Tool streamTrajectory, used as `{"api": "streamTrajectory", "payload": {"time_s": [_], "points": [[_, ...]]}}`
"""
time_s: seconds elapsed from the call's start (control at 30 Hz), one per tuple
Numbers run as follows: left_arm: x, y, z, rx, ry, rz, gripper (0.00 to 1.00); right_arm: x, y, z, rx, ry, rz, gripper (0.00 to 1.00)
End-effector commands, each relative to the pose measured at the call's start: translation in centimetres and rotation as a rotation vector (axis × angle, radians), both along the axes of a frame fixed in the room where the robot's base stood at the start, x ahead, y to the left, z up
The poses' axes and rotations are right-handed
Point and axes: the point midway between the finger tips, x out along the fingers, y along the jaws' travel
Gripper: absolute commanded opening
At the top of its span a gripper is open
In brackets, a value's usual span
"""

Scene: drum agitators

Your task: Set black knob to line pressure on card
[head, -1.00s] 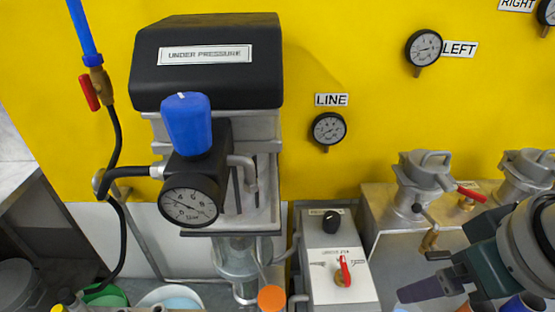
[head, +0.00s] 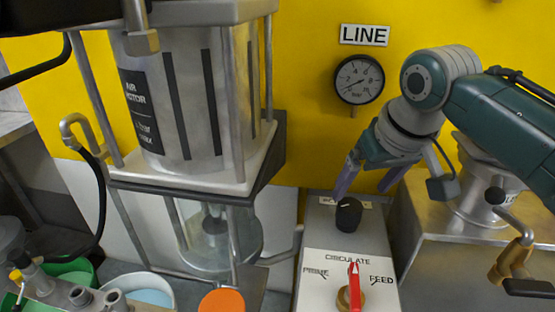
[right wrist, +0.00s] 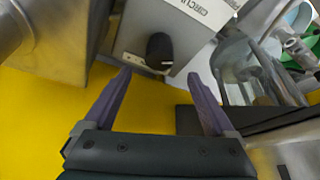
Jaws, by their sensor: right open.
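The black knob (head: 348,214) is on the top face of a grey control box (head: 318,225), with a small label partly hidden behind it. The LINE gauge (head: 359,79) hangs on the yellow wall above; its reading is too small to tell surely. My right gripper (head: 366,184) is open and empty, its purple fingers just behind and above the knob. In the right wrist view the knob (right wrist: 159,50) shows between and beyond the spread fingertips (right wrist: 160,75), not gripped. No card is recognisable. My left gripper is not in view.
A red selector lever (head: 354,285) stands on the same box, in front of the knob, by CIRCULATE and FEED markings. The air motor stand (head: 190,100) is to the left. A metal drum lid with fittings (head: 480,190) is at the right. An orange cap (head: 222,301) is lower left.

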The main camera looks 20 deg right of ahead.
Motion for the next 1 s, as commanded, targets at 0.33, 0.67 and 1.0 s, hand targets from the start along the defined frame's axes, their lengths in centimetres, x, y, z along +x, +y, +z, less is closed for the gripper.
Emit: {"api": "streamTrajectory", "payload": {"time_s": [0.33, 0.67, 1.0], "points": [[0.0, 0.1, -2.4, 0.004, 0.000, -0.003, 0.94, 2.0, -0.3, -5.1, -0.001, 0.001, 0.001, 0.90], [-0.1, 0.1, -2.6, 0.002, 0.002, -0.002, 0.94, 2.3, -0.4, -5.7, -0.002, -0.001, 0.002, 0.90], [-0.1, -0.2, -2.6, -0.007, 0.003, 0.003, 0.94, 2.3, -0.4, -5.7, -0.002, 0.000, 0.001, 0.63]]}}
